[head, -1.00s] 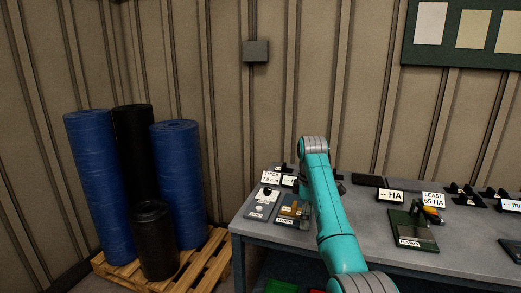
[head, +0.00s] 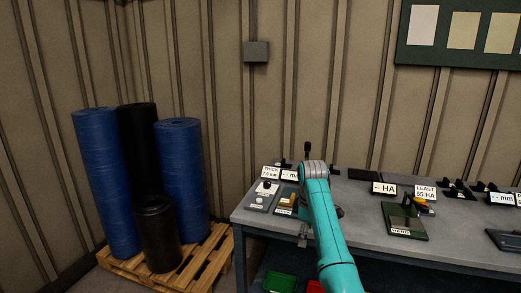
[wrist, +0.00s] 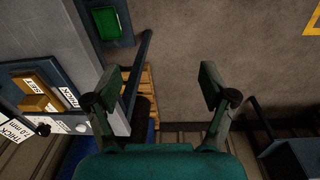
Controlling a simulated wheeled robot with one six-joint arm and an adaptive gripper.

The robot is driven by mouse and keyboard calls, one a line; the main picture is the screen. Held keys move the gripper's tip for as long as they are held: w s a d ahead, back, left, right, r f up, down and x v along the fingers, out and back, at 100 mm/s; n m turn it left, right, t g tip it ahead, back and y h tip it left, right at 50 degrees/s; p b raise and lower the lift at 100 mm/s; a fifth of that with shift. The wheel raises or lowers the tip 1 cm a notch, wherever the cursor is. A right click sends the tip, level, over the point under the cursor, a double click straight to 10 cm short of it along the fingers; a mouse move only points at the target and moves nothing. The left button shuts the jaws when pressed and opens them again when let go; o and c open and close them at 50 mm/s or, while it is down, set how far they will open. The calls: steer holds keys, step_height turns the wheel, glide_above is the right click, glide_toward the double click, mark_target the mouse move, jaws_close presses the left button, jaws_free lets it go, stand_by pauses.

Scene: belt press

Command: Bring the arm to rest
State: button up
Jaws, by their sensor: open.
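My gripper (wrist: 158,88) is open and empty in the wrist view, with its two green fingers well apart above the floor, beside the bench. My teal arm (head: 328,225) reaches over the front edge of the bench (head: 455,243) in the head view. The gripper's fingers are hard to make out there, behind the arm. A tan block (head: 287,200) lies on a small dark tray at the bench's left end. It also shows at the left of the wrist view (wrist: 38,90).
Blue rolls (head: 105,185) and black rolls stand on a wooden pallet (head: 205,253) left of the bench. A green bin (head: 281,282) sits under it. A green stand (head: 405,220) and several label cards are on the bench top.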

steer(key=s+f+m+t, duration=0.1)
steer(key=s+f, duration=0.2)
steer(key=f, duration=0.6)
steer(key=s+d+f+m+t, duration=0.1)
steer(key=s+f, duration=0.2)
steer(key=f, duration=0.6)
steer(key=s+f+m+t, duration=0.1)
steer(key=s+f, duration=0.2)
steer(key=f, duration=0.5)
steer(key=s+d+f+m+t, duration=0.1)
steer(key=s+f+m+t, duration=0.1)
steer(key=s+f, duration=0.6)
steer(key=s+d+f+m+t, duration=0.15)
steer(key=s+f, duration=0.25)
steer(key=s, duration=0.8)
steer(key=s+r+m+t, duration=0.2)
steer(key=s+r, duration=0.2)
steer(key=s, duration=0.8)
steer(key=s+r+m+t, duration=0.2)
steer(key=s+r, duration=0.1)
steer(key=s, duration=0.9)
steer(key=s+r+m+t, duration=0.1)
steer(key=s+r, duration=0.6)
steer(key=r, duration=0.4)
steer(key=s+r+m+t, duration=0.2)
steer(key=s+r, duration=0.5)
steer(key=r, duration=0.3)
steer(key=shift+s+d+r, duration=0.2)
steer(key=shift+s+r, duration=0.2)
